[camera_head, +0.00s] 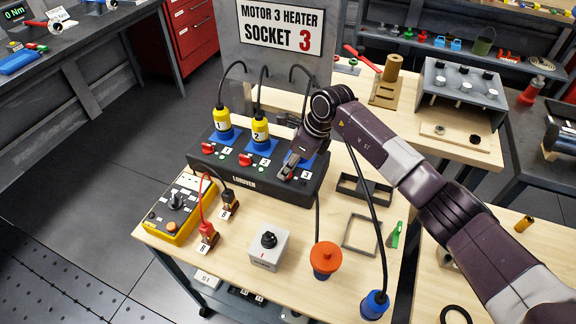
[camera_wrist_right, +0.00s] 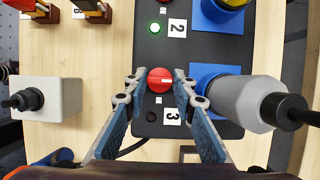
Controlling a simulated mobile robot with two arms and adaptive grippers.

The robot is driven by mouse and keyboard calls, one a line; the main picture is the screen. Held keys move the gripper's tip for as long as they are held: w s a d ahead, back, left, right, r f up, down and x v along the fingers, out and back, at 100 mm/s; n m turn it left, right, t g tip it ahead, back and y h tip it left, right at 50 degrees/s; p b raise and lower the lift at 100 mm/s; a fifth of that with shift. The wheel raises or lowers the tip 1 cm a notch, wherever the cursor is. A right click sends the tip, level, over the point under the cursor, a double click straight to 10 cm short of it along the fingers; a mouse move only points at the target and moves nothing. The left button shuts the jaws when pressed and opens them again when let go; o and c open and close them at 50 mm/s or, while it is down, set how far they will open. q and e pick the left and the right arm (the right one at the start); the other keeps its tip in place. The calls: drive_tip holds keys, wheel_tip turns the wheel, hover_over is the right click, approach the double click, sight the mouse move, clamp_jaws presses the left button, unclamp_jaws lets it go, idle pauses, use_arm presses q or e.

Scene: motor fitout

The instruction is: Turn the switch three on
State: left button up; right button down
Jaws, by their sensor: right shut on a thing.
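The black switch block (camera_head: 255,185) stands on the wooden table. My right gripper (camera_head: 287,168) is over its right end, fingers pointing down. In the right wrist view my right gripper (camera_wrist_right: 163,85) is shut on the round red knob of switch three (camera_wrist_right: 160,78), whose white line lies roughly across the picture. The label 3 (camera_wrist_right: 172,117) is beside it, and the small lamp near it (camera_wrist_right: 151,117) is dark. The lamp of switch two (camera_wrist_right: 155,28) glows green. In the head view my gripper hides the third knob. My left gripper is out of view.
Yellow plugs (camera_head: 222,118) stand in sockets 1 and 2; a grey plug (camera_wrist_right: 245,100) is in socket 3, close to my gripper. In front lie a grey box with a black knob (camera_head: 268,250), an orange-topped plug (camera_head: 325,258) and a yellow meter (camera_head: 178,208).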

drive_tip(key=m+t+b, duration=0.1)
drive_tip(key=m, duration=0.2)
drive_tip(key=shift+m+h, duration=0.3)
drive_tip(key=m+b, duration=0.1)
drive_tip(key=m+t+h+b, duration=0.1)
drive_tip(key=m+b, duration=0.1)
drive_tip(key=shift+s+a+f+m, duration=0.1)
drive_tip(key=shift+a+f+m, duration=0.05)
drive_tip(key=shift+m, duration=0.15)
drive_tip(key=m+h+b, duration=0.1)
drive_tip(key=m+b, duration=0.1)
drive_tip(key=m+h+b, duration=0.1)
drive_tip(key=m+b, duration=0.1)
drive_tip(key=b, duration=0.1)
drive_tip(key=m+b, duration=0.2)
drive_tip(key=m, duration=0.1)
drive_tip(key=shift+a+t+h, duration=0.25)
drive_tip(key=shift+t+h, duration=0.15)
drive_tip(key=shift+r+m+h+b, duration=0.2)
drive_tip(key=shift+m+h+b, duration=0.4)
drive_tip(key=shift+m+b, duration=1.2)
drive_tip(key=c, duration=1.6)
unclamp_jaws()
